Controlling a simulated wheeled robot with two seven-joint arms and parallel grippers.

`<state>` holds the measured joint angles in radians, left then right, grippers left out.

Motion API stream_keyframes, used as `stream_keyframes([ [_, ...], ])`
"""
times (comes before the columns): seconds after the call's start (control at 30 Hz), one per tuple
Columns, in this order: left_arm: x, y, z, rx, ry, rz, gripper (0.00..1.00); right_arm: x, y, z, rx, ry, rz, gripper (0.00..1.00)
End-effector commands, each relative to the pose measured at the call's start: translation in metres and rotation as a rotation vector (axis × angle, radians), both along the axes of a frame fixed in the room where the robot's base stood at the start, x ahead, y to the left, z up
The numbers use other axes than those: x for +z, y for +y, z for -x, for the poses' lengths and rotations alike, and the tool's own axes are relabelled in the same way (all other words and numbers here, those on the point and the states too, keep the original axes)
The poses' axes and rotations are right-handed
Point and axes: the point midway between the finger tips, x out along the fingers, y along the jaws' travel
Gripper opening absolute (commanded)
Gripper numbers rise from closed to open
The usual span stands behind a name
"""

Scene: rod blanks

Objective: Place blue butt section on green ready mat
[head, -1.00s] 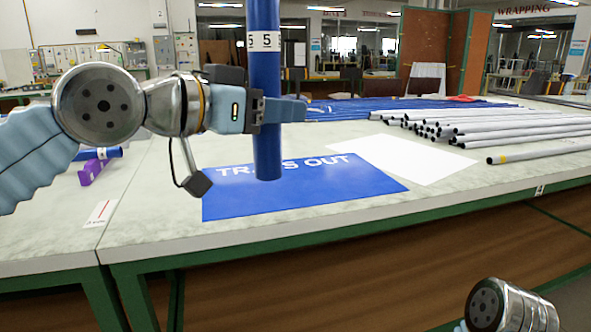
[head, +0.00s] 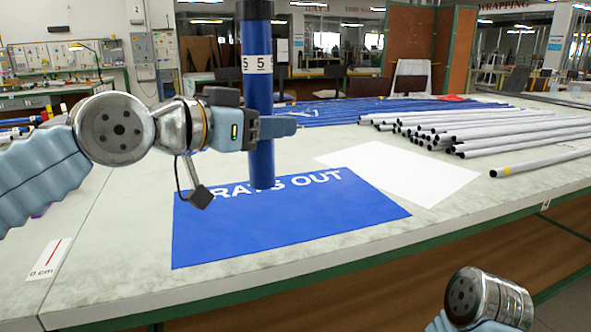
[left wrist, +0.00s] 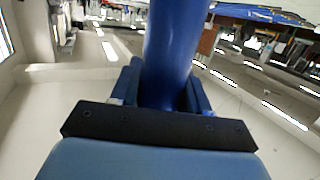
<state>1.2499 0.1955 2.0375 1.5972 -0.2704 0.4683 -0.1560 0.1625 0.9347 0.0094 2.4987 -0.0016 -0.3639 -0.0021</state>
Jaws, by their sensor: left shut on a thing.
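My left gripper (head: 272,128) is shut on an upright blue butt section (head: 259,98), which has a white band marked "5". Its top runs out of the head view. The left wrist view shows the blue tube (left wrist: 172,50) between the gripper's fingers (left wrist: 166,92). No green mat shows in these frames. My right arm's wrist shows at the lower right of the head view, but its gripper is out of frame.
A white sheet (head: 425,182) lies right of the blue mat. Grey-white tubes (head: 470,128) are piled at the right, with blue tubes (head: 335,111) behind. A scale label (head: 48,259) is at the left. The table's left part is mostly clear.

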Motion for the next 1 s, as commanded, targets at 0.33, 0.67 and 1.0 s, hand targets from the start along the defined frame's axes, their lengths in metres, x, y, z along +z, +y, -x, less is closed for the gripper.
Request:
stream_keyframes([
  [0.33,-0.011,-0.021,-0.033,-0.006,-0.001,0.001,0.00,0.041,0.012,0.005,0.021,0.008,-0.018,0.78],
  [0.67,-0.059,-0.044,-0.076,-0.006,0.001,0.001,0.00,0.056,0.013,0.005,0.025,0.009,-0.020,0.78],
  [1.0,-0.096,-0.052,-0.097,0.000,0.002,-0.001,0.00,0.058,0.013,0.005,0.025,0.009,-0.020,0.78],
])
